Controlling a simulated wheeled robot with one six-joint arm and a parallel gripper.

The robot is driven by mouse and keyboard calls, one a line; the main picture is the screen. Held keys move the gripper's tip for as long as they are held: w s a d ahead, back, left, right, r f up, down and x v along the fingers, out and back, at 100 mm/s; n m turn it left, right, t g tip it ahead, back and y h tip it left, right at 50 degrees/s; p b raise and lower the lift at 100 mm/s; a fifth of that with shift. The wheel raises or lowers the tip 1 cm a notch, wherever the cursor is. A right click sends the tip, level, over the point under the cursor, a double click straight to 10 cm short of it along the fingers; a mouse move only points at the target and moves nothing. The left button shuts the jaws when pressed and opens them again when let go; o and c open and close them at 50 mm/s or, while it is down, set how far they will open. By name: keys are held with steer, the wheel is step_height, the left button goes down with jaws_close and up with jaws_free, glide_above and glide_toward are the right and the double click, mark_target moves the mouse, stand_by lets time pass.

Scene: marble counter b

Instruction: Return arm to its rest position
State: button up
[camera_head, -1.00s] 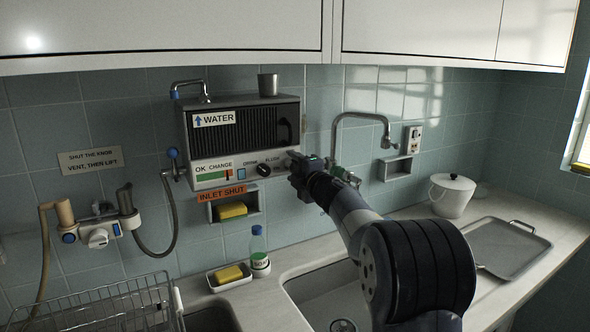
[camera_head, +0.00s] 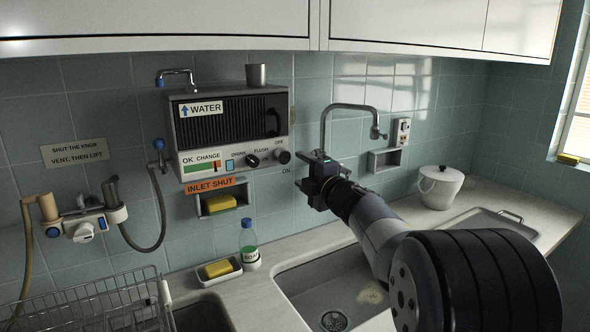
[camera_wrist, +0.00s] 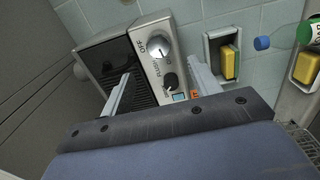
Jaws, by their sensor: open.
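My gripper (camera_head: 312,184) is in front of the tiled wall, to the right of the water unit and in front of the faucet (camera_head: 348,108). In the wrist view its two fingers (camera_wrist: 158,92) are spread apart with nothing between them. The water unit (camera_head: 232,125) is a grey wall box with a black ribbed front, knobs and a metal cup (camera_head: 256,76) on top. Its knobs (camera_wrist: 160,40) show beyond the fingers in the wrist view. My arm crosses the lower right of the head view and hides part of the sink and counter.
The sink (camera_head: 330,290) lies below my arm. A soap bottle (camera_head: 249,245) and a yellow sponge in a dish (camera_head: 205,281) stand left of it. A wire rack (camera_head: 90,305) is at lower left. A white lidded pot (camera_head: 441,188) and tray (camera_head: 490,222) are at right.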

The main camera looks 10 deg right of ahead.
mark_target(284, 159)
steer(key=shift+s+d, duration=0.15)
steer(key=shift+s, duration=0.3)
steer(key=p+x, duration=0.2)
steer(key=x, duration=0.9)
steer(key=shift+s, duration=0.1)
steer(key=shift+s, duration=0.15)
